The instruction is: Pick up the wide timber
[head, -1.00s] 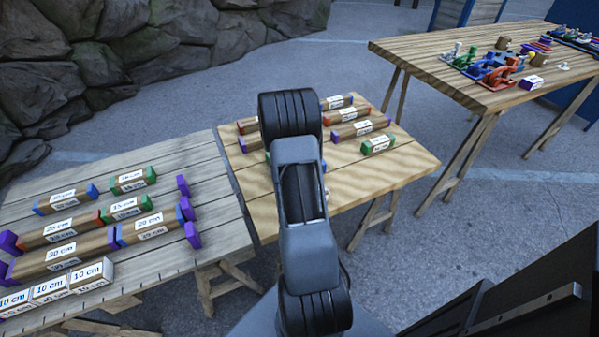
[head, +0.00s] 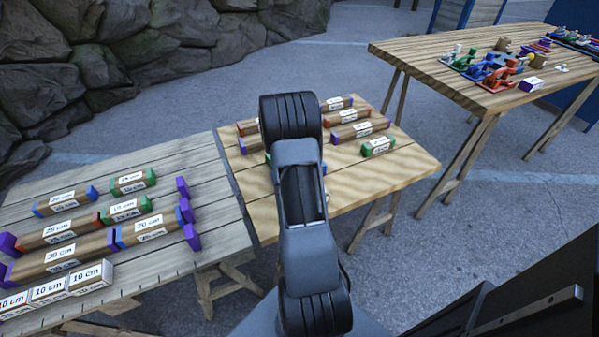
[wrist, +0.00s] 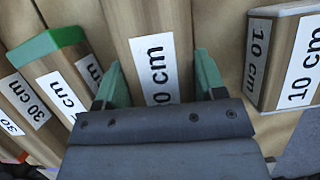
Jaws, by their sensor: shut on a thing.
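In the wrist view my gripper (wrist: 159,75) has its two green fingers on either side of a wide timber (wrist: 150,20) and is shut on it. The timber is plain brown wood with a white label. The label ends in "0 cm", and its first digit is partly hidden by the gripper. The timber's near end is hidden behind the gripper, and its far end runs out of the picture. In the head view my own arm stands in front of the middle table (head: 405,165) and hides the gripper and this timber.
In the wrist view a green-ended timber (wrist: 65,75) lies close on the left and a 10 cm block (wrist: 283,60) on the right. In the head view several colour-ended timbers lie on the left table (head: 205,150). The right table (head: 420,60) holds small coloured items.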

